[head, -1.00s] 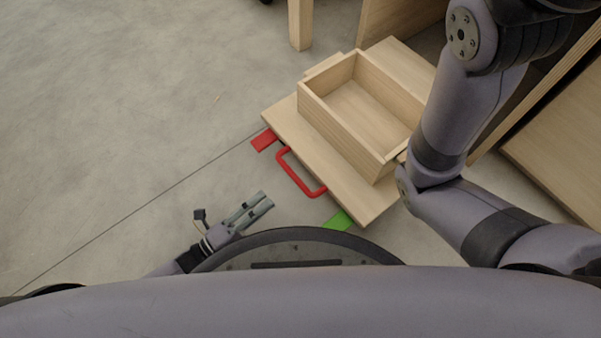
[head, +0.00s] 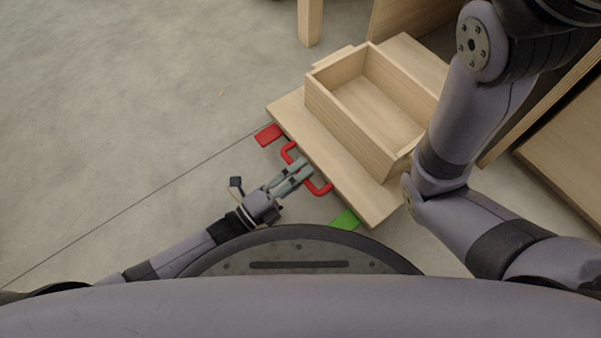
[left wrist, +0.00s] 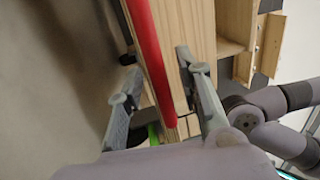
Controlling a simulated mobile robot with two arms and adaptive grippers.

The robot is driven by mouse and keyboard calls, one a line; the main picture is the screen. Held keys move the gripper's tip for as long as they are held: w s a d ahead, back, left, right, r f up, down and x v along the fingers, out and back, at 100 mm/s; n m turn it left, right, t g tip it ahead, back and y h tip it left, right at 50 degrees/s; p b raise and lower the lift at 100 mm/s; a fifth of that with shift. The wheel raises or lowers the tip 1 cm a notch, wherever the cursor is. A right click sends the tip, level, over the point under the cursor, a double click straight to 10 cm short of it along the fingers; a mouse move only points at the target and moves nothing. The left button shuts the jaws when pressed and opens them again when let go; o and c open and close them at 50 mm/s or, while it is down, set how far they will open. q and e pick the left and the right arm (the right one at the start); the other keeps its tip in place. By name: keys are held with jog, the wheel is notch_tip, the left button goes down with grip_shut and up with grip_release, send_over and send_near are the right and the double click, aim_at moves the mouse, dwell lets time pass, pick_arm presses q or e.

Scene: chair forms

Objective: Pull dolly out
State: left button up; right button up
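The dolly (head: 345,184) is a low wooden board on the floor with a red handle (head: 321,188) on its near edge. An open wooden box (head: 338,125) stands on it. My left gripper (head: 305,170) is at the middle of the handle. In the left wrist view, its open fingers (left wrist: 155,56) lie on either side of the red handle bar (left wrist: 149,50), with gaps showing. My right arm reaches past the dolly's right side; its gripper is out of sight.
A red floor mark (head: 268,135) and a green one (head: 345,219) lie by the dolly's front corners. Wooden furniture (head: 405,22) stands behind, with a leg (head: 310,22) to its left. My round base is close in front. Floor to the left is clear.

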pick_arm(q)
grip_shut()
dwell(0.7)
